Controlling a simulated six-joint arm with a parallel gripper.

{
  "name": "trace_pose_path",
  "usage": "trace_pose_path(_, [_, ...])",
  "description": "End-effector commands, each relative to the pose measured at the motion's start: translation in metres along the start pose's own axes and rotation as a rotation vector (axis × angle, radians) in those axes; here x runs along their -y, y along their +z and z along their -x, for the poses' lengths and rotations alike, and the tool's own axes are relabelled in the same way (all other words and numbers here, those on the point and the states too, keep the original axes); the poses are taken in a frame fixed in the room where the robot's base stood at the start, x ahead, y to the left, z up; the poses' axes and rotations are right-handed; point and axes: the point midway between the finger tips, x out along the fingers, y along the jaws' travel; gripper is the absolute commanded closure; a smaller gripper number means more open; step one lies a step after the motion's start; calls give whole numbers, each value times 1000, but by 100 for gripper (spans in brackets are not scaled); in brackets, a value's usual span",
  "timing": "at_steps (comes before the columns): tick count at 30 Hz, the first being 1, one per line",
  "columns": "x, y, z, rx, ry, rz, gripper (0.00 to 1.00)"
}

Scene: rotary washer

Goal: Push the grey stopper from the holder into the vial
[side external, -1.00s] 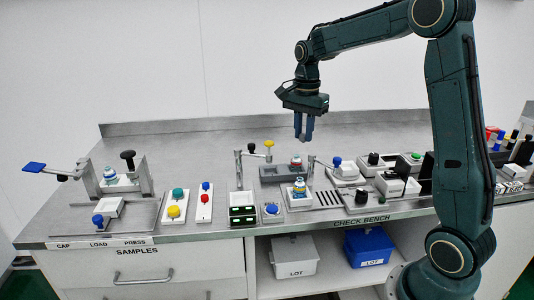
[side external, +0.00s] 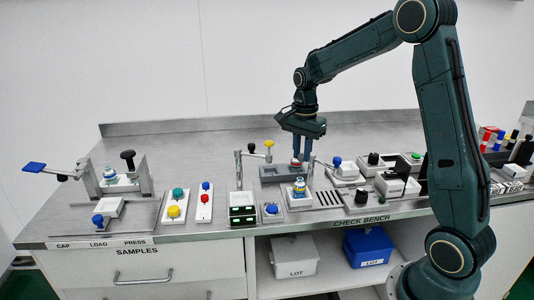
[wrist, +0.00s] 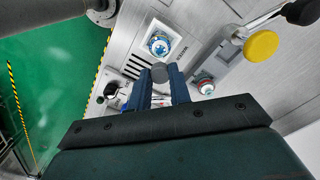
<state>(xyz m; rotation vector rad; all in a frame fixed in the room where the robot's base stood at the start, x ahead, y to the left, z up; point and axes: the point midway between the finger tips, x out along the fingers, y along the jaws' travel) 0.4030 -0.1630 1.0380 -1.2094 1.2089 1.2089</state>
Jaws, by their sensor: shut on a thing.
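My gripper (side external: 302,158) points down above the back of the bench, near the grey tray (side external: 268,173). In the wrist view its two blue fingers (wrist: 160,88) are shut on the grey stopper (wrist: 159,73), a short dark-grey cylinder at the fingertips. In the side view the stopper cannot be made out. A vial with blue and white parts (side external: 299,187) stands in a white holder in front of the gripper; the wrist view shows it beyond the stopper (wrist: 158,45), apart from it.
A post with a yellow knob (side external: 269,144) stands left of the gripper; the knob is large in the wrist view (wrist: 261,46). A blue-knobbed device (side external: 337,161) is to the right. A black knob (side external: 361,196) is at the front. The bench behind is clear.

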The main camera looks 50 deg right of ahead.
Motion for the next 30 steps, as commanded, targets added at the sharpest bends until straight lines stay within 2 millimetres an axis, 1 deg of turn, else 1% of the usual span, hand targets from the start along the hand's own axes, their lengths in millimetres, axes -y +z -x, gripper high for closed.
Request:
trace_pose_path(21, [0, 0, -40, 1, 2, 0, 100])
trace_pose_path(30, [0, 0, -51, 1, 2, 0, 100])
